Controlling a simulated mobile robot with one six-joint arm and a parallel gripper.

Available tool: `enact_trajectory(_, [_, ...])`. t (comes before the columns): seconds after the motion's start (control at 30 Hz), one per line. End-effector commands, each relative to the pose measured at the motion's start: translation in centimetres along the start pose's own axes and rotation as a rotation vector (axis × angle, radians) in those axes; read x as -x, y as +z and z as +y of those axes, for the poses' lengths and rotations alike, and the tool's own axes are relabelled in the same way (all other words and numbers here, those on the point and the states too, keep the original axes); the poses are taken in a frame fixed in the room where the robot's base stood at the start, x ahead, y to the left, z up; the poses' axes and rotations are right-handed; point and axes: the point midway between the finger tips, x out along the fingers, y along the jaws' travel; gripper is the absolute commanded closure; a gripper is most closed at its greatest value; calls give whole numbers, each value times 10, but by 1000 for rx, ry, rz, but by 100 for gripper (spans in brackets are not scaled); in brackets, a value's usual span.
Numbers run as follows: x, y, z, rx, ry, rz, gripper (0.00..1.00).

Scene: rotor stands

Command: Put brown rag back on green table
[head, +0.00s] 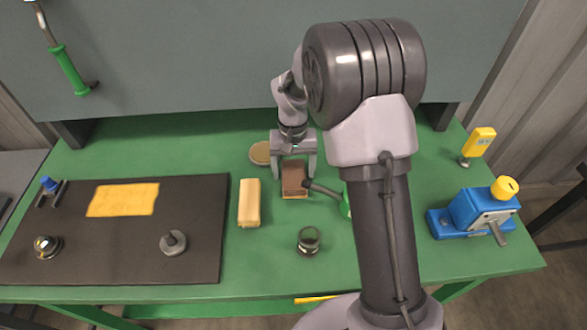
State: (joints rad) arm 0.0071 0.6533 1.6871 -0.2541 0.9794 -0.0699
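A brown, roughly rectangular thing (294,176) with a paler lower edge is at the middle of the green table (190,150). It may be the brown rag, but I cannot tell its material. My gripper (294,172) points down over it, with one finger on each side. The fingers look close to its sides; I cannot tell whether they grip it or whether it is lifted off the table. The only flat cloth I see clearly is a yellow one (124,199) on the black mat (120,255).
A tan block (249,202) stands just left of my gripper, a round tan disc (260,153) behind it. A dark round jar (308,240) is in front. A dark-handled tool (323,189) lies close right. A blue device (475,215) stands at the right. The back left is clear.

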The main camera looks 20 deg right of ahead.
Motion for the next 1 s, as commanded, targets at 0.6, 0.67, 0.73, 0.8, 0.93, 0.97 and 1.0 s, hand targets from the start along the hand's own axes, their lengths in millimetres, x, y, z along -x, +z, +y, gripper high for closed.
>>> enact_trajectory(0.6, [81, 0, 0, -1, -1, 4, 21])
enact_trajectory(0.67, [96, 0, 0, -1, -1, 3, 21])
enact_trajectory(0.73, [109, 0, 0, 0, 0, 2, 21])
enact_trajectory(0.8, [118, 0, 0, 0, 0, 3, 21])
enact_trajectory(0.93, [140, 8, 0, -6, -11, 22, 21])
enact_trajectory(0.97, [151, 15, 0, -11, -20, 39, 21])
enact_trajectory(1.0, [170, 28, 0, -21, -38, 69, 21])
